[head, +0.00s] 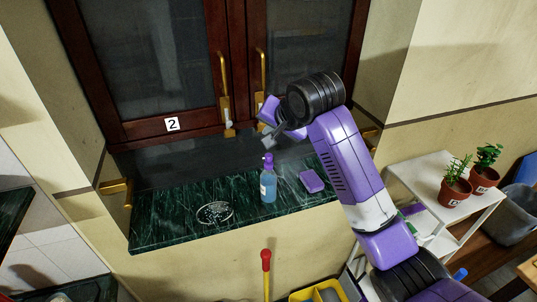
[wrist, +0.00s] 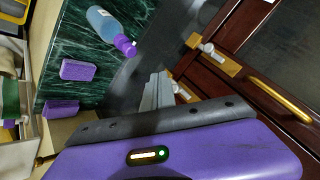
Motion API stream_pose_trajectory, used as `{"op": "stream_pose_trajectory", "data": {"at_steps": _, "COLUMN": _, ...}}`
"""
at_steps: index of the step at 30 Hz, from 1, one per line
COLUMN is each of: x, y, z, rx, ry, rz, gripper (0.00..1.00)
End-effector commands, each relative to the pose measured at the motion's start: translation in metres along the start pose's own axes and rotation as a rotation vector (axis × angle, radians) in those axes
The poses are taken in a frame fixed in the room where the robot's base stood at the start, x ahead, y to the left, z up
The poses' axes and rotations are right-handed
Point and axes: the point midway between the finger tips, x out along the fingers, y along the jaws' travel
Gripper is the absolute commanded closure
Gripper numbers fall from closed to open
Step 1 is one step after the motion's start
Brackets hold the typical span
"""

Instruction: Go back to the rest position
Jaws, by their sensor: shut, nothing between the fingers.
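My gripper (head: 266,133) is raised in front of the dark red window, above the green marble sill, in the head view. Its grey fingers also show in the wrist view (wrist: 158,92); they are shut with nothing between them. My purple arm is bent and reaches up from the lower right. The fingers are above and apart from a blue bottle with a purple top (head: 268,186), which stands upright on the sill.
The window (head: 172,140) has brass handles (head: 223,88) close to my gripper. A white shelf (head: 425,172) with two potted plants (head: 455,190) stands at the right.

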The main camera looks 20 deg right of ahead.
Motion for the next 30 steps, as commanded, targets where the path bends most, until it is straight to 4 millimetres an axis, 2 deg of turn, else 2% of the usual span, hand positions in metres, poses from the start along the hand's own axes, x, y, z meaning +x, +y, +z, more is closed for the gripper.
{"op": "stream_pose_trajectory", "data": {"at_steps": 8, "x": 0.0, "y": -0.001, "z": -0.001, "rx": -0.019, "ry": 0.003, "rz": -0.004, "gripper": 1.0}}
{"op": "stream_pose_trajectory", "data": {"at_steps": 12, "x": -0.003, "y": -0.021, "z": -0.016, "rx": -0.099, "ry": 0.072, "rz": -0.079, "gripper": 1.0}}
{"op": "stream_pose_trajectory", "data": {"at_steps": 15, "x": -0.018, "y": -0.045, "z": -0.037, "rx": -0.172, "ry": 0.173, "rz": -0.169, "gripper": 1.0}}
{"op": "stream_pose_trajectory", "data": {"at_steps": 18, "x": -0.029, "y": -0.058, "z": -0.047, "rx": -0.226, "ry": 0.265, "rz": -0.252, "gripper": 1.0}}
{"op": "stream_pose_trajectory", "data": {"at_steps": 21, "x": -0.034, "y": -0.061, "z": -0.042, "rx": -0.268, "ry": 0.348, "rz": -0.326, "gripper": 1.0}}
{"op": "stream_pose_trajectory", "data": {"at_steps": 25, "x": -0.038, "y": -0.056, "z": -0.027, "rx": -0.301, "ry": 0.439, "rz": -0.395, "gripper": 1.0}}
{"op": "stream_pose_trajectory", "data": {"at_steps": 30, "x": -0.044, "y": -0.031, "z": 0.007, "rx": -0.327, "ry": 0.558, "rz": -0.455, "gripper": 1.0}}
